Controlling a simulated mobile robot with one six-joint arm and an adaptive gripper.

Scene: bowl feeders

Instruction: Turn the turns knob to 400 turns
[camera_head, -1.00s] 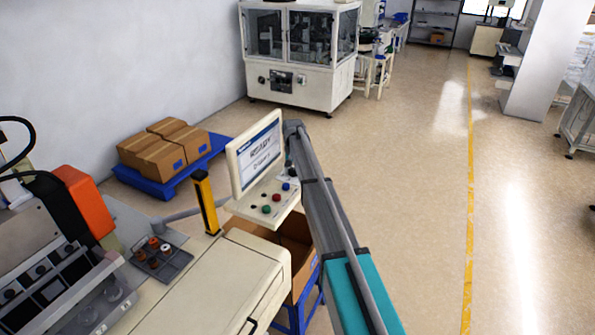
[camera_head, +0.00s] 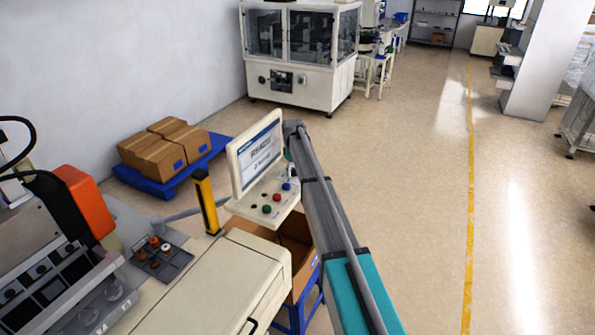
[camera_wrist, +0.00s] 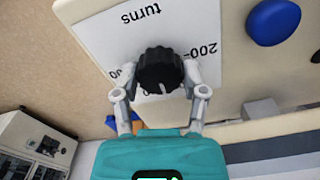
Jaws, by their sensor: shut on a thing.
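The black turns knob (camera_wrist: 160,70) sits on a white label plate (camera_wrist: 104,32) in the wrist view. The word "turns" and a "200" mark show upside down on the plate, and another number is partly hidden. My gripper (camera_wrist: 158,84) is shut on the knob, one finger on each side of it. A pale pointer line on the knob points toward the bottom of the wrist view. In the head view my arm reaches to the panel, and the knob and gripper cannot be made out there.
A blue button (camera_wrist: 273,20) is close to the right of the knob. In the head view the panel has a screen (camera_head: 257,153), with red (camera_head: 277,197) and green (camera_head: 267,209) buttons below. A yellow post (camera_head: 206,202) stands left of it. The floor to the right is clear.

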